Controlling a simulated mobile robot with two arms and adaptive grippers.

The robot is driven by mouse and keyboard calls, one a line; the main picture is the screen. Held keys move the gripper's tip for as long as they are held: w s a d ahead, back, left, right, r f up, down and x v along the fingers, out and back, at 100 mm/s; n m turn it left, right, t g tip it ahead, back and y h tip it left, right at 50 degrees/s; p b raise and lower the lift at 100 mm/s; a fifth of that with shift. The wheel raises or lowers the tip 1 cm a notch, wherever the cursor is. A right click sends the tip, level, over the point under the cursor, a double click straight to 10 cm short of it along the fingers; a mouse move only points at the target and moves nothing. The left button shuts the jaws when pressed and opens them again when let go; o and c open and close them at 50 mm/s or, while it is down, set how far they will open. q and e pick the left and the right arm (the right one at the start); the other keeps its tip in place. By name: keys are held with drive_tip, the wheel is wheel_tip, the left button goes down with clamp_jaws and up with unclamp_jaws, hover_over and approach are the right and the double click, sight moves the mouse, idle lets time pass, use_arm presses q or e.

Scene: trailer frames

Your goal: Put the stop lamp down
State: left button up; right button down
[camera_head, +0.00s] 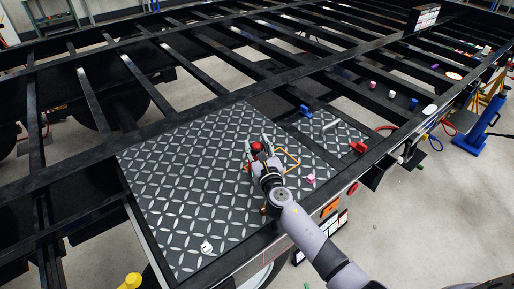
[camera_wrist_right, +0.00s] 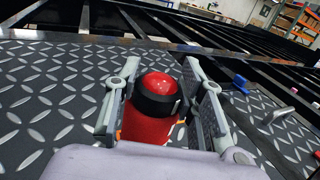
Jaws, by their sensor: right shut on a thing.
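The stop lamp (camera_wrist_right: 157,95) is a red, rounded lens in a black ring on a red body. In the right wrist view it stands between the two fingers of my right gripper (camera_wrist_right: 160,105), which is shut on it. In the head view the red lamp (camera_head: 257,147) shows at the tip of my right gripper (camera_head: 262,150), over the diamond-plate panel (camera_head: 185,185). I cannot tell whether its base touches the plate. My left gripper is not in view.
The plate lies on a black trailer frame (camera_head: 180,118) with open gaps between its beams. A pink item (camera_head: 311,178), a white item (camera_head: 206,247), a red item (camera_head: 358,147) and a blue item (camera_head: 305,111) sit around. The plate's left part is mostly clear.

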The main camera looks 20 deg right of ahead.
drive_tip(key=c, duration=1)
unclamp_jaws()
drive_tip(key=shift+c, duration=0.2)
drive_tip(key=s, duration=1.2)
drive_tip(key=shift+a, duration=0.25)
